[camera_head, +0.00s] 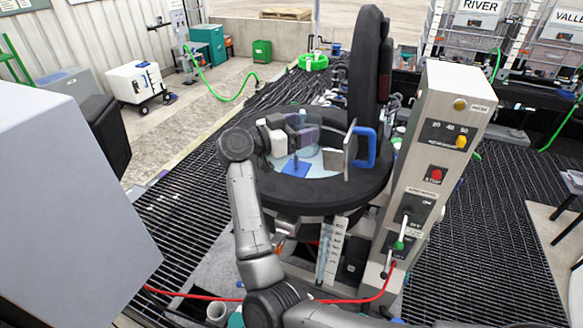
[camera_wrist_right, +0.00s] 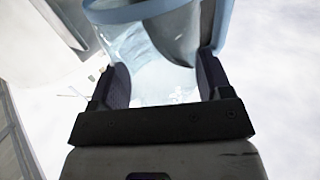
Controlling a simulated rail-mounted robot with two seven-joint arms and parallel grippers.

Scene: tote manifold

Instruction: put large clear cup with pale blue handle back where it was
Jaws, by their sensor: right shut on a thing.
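The large clear cup (camera_wrist_right: 150,48) has a pale blue rim and fills the gap between my right gripper's fingers in the right wrist view. My right gripper (camera_head: 303,138) is shut on it, with one dark finger pad on each side. In the head view the gripper and cup are over the open round black machine (camera_head: 310,197); the cup is small there and partly hidden by the gripper. My left gripper is not in view.
A blue handle (camera_head: 366,147) on a grey plate stands at the machine's right side. A blue piece (camera_head: 296,168) lies on its pale inner surface. The raised black lid (camera_head: 366,70) rises behind, and a control column (camera_head: 436,150) stands close on the right.

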